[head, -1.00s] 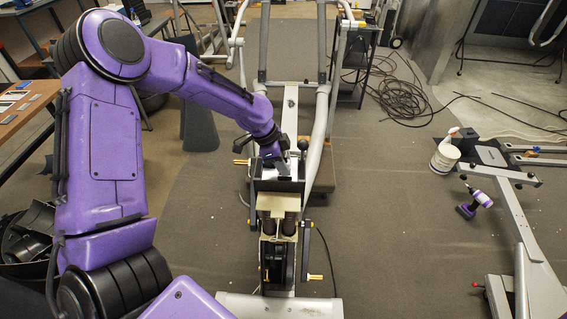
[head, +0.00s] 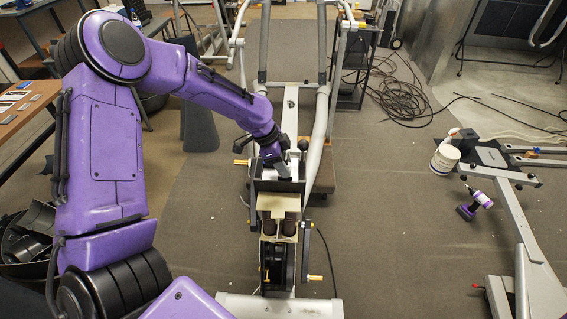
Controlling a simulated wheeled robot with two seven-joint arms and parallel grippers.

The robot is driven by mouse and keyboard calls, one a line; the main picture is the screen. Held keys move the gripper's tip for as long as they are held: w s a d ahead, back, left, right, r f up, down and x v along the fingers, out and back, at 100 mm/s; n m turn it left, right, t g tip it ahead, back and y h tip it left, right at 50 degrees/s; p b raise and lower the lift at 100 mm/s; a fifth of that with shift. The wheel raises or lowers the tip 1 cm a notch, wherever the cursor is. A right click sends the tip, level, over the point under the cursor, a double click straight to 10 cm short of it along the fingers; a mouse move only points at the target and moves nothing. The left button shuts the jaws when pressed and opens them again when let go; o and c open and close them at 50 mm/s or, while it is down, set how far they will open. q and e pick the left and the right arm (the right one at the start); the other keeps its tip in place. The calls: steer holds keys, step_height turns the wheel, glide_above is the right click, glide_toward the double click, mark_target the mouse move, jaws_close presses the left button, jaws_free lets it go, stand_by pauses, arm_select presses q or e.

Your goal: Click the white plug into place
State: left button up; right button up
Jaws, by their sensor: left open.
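My left arm reaches in from the left, and my left gripper (head: 284,172) is at the open top of the dark housing (head: 277,186) on the elliptical machine. The gripper is small here and partly hidden by its own wrist and the housing; its jaws are open. I cannot make out the white plug or its socket in this view. Below the housing are a beige bracket (head: 278,202) with two dark brown cylinders and a black wheel unit (head: 278,262). My right gripper is not in view.
Grey upright tubes (head: 320,115) of the machine stand close to the right of my gripper. Black cable (head: 400,100) lies coiled on the floor. Open floor lies right of the machine.

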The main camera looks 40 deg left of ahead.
arm_select(q)
steer(key=shift+s+d+f, duration=0.1)
steer(key=shift+s+f, duration=0.3)
steer(key=w+b+v, duration=0.1)
steer(key=v, duration=1)
steer(key=shift+s+r, duration=0.1)
steer(key=shift+r, duration=0.05)
